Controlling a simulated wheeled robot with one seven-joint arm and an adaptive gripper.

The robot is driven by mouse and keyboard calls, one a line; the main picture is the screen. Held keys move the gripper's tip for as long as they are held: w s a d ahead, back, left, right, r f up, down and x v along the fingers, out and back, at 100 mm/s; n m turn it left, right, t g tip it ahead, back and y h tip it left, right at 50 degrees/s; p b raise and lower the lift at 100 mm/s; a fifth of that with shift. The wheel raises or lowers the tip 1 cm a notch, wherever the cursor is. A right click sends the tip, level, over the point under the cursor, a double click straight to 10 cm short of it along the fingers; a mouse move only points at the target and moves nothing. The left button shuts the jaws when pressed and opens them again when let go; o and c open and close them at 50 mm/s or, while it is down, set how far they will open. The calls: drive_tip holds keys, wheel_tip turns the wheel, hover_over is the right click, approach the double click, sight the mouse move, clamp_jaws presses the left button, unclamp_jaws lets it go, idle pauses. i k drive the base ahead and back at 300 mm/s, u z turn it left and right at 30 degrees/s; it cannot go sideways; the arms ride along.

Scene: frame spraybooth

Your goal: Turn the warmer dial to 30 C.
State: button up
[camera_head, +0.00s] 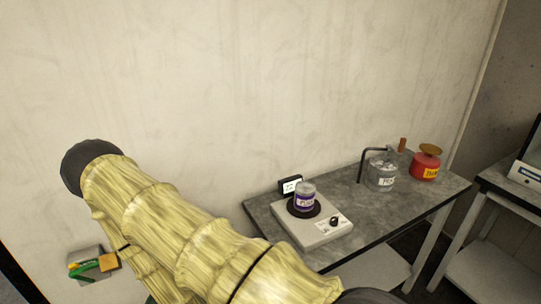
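The warmer (316,231) is a flat pale box with a dark round plate, standing on the left part of the grey bench. Its dial (335,221) is a small black knob at the front right corner of the box; its pointer and scale are too small to read. A jar with a purple label (304,197) stands on the plate. A small dark-framed display (291,185) stands behind the warmer, its text not legible. My arm, in a yellowish sleeve, crosses the lower left, apart from the dial in the picture. My gripper is not visible.
On the bench (420,194), to the right, stand a grey labelled can (381,175) and a red can (426,165). A bent dark rod (363,163) rises beside the grey can. Another table (510,187) is at far right. A plain wall is behind.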

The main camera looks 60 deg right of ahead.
sight(334, 222)
drive_tip(key=u, duration=0.55)
drive_tip(key=k, duration=1.4)
drive_tip(key=z, duration=1.55)
drive_tip(key=i, duration=0.1)
drive_tip(key=z, duration=0.05)
